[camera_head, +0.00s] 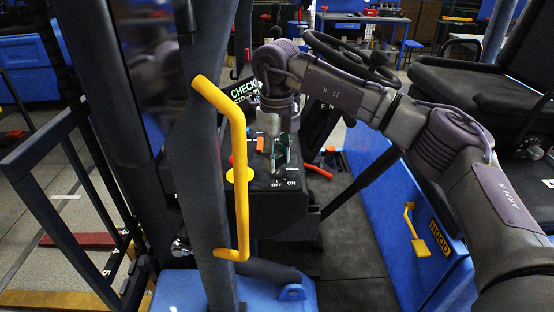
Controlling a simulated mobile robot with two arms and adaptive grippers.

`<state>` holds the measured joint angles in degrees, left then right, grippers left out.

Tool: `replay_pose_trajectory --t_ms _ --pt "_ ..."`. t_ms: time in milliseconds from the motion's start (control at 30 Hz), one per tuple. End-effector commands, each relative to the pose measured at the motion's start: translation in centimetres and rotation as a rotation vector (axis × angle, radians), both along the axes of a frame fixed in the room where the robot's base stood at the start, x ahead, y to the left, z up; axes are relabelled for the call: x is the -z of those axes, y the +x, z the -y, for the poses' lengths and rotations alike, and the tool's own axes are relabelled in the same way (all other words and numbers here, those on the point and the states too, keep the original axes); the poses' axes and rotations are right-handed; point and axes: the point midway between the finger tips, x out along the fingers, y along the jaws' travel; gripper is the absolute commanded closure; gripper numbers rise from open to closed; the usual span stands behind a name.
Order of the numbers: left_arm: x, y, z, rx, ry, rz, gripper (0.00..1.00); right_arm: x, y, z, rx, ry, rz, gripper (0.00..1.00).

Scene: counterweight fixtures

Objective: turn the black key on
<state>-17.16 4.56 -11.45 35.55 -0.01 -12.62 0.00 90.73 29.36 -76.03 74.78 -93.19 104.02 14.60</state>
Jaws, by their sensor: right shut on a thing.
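My right gripper (281,155) reaches down from the right arm onto the dark control panel (258,205) of the vehicle. Its fingers are shut at the key switch, just above the white OFF and ON marks (284,183). The black key is between the fingers and mostly hidden by them, so I cannot tell its exact angle. My left gripper is not in view.
A yellow grab handle (240,190) on a dark post stands left of the panel. A yellow round knob (239,175) and an orange switch (260,144) sit close to the gripper. A steering wheel (350,58) and black seat (470,88) are behind.

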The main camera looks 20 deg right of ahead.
Motion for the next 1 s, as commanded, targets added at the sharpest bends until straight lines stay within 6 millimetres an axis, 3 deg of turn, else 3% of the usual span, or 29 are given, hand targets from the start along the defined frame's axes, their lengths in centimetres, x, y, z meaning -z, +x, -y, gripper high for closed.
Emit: replay_pose_trajectory --t_ms 600,633,733,767,1000 --pt "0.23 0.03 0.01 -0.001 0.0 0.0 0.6 -0.14 0.06 0.01 0.045 0.002 0.003 0.97" --pt "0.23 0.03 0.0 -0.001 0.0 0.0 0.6 -0.14 0.07 0.0 0.045 0.002 0.003 0.58" --pt "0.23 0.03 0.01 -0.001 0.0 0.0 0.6 -0.12 0.06 0.01 0.044 0.002 0.003 0.41" --pt "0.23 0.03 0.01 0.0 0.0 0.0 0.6 -0.11 0.05 0.01 0.044 0.002 0.003 0.38" --pt "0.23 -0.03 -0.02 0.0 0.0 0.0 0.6 -0.05 0.02 0.0 0.043 0.0 0.001 0.38"
